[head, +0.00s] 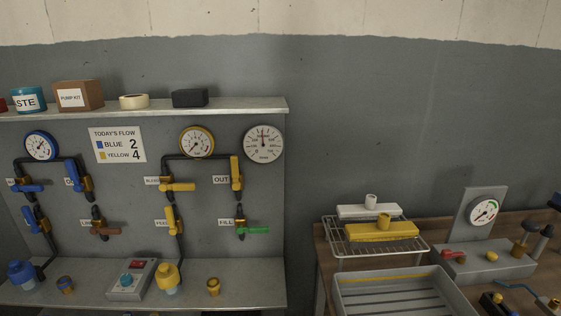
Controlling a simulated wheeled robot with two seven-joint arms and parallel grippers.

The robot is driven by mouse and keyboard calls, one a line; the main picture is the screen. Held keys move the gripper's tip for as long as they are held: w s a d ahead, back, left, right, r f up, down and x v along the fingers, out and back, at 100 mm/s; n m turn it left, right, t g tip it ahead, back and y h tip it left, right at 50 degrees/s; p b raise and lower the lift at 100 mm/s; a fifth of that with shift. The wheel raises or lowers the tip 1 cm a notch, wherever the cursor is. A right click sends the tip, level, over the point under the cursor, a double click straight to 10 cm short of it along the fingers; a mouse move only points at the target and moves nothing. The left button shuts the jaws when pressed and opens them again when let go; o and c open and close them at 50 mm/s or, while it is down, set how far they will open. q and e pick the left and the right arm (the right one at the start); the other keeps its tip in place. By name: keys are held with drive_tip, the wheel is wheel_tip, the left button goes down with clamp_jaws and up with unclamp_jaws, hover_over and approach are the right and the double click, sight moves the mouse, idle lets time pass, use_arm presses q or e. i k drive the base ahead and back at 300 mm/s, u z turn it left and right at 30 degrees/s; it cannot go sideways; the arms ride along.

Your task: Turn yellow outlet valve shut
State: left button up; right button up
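The yellow outlet valve (236,173) is on the grey panel, right of the label "OUT" (221,180). Its yellow handle stands upright, in line with the short vertical pipe there. A black pipe (200,157) runs from it across to the yellow-rimmed gauge (197,141) and the yellow bleed valve (180,187), whose handle lies level. The yellow feed valve (171,218) below has a nearly upright handle. Neither of my grippers shows in the head view.
A shelf (245,105) with boxes and tape juts out above the valves. A lower ledge (240,285) holds yellow and blue fittings and a switch box (132,280). A green-handled fill valve (250,230) sits below the outlet valve. A bench with a grey tray (395,275) stands right.

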sight(236, 185)
drive_tip(key=u, duration=0.05)
drive_tip(key=k, duration=1.1)
drive_tip(key=z, duration=1)
drive_tip(key=i, duration=1.55)
drive_tip(key=u, duration=0.55)
